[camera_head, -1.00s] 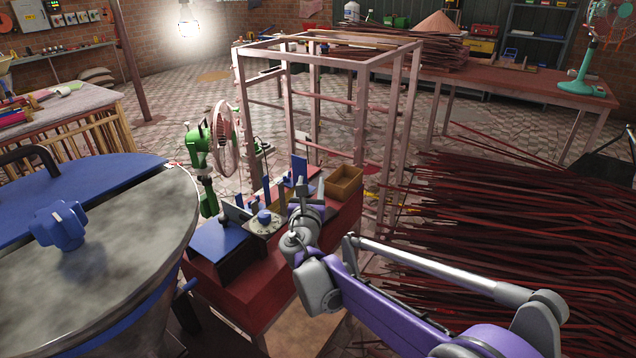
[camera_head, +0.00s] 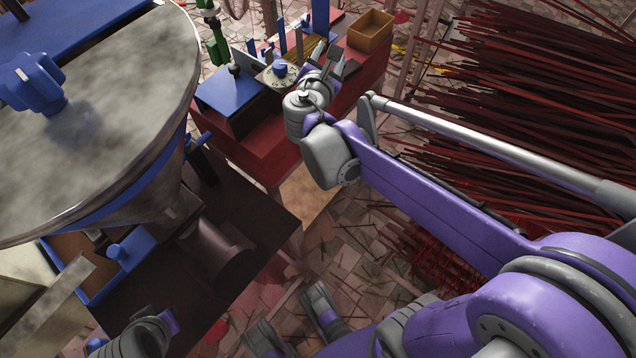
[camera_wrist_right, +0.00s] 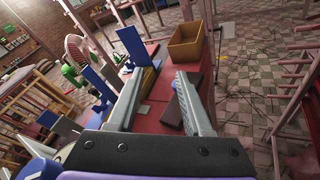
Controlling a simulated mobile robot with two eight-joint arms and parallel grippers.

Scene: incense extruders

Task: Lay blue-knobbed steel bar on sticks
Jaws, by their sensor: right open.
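A flat steel piece with a round blue knob (camera_head: 280,69) sits on the red bench beside a blue-topped box; I cannot tell whether it is the bar.
An open wooden box (camera_head: 370,31) stands at the far end of the red bench (camera_head: 262,157). A small dark brown block (camera_wrist_right: 172,118) lies between the right fingers in the wrist view. Dark red sticks (camera_head: 540,90) cover the floor at right.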

